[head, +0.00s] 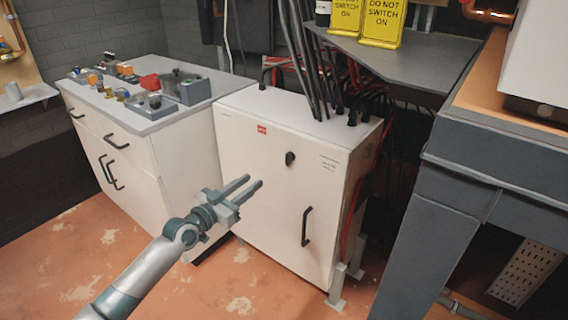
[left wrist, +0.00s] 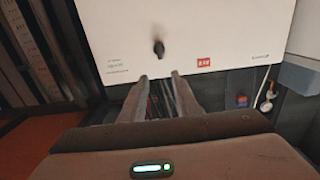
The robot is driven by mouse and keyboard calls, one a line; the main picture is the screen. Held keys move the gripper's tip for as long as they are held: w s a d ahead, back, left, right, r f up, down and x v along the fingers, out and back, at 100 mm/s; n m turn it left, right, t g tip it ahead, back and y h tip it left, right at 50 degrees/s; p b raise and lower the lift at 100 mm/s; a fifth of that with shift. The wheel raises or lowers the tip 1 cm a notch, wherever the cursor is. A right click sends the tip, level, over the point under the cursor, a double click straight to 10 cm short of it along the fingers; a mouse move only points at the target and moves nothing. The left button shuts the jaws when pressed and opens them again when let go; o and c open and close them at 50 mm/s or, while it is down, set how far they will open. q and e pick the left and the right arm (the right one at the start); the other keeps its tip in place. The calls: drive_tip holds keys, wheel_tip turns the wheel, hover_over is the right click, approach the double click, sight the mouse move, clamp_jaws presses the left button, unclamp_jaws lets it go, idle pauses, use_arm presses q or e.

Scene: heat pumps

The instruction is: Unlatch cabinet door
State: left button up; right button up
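The cabinet is a white box with a closed front door (head: 262,190). A small dark latch knob (head: 290,158) sits on the upper part of the door, and a black bar handle (head: 306,226) is lower right. My left gripper (head: 254,184) is in front of the door, left of and a little below the knob in the head view. Its two fingers are apart with nothing between them. The left wrist view shows the knob (left wrist: 159,48) beyond the open fingertips (left wrist: 160,76), not touched. My right gripper does not show.
A white drawer unit (head: 131,133) with parts on top stands left of the cabinet. Black cables (head: 312,70) rise from the cabinet top. A grey bench (head: 455,180) stands at right, and yellow "do not switch on" signs (head: 383,22) stand behind. Open floor lies in front.

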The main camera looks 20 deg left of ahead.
sight(286, 155)
use_arm(q)
drive_tip(key=shift+w+r, duration=0.1)
idle(0.3)
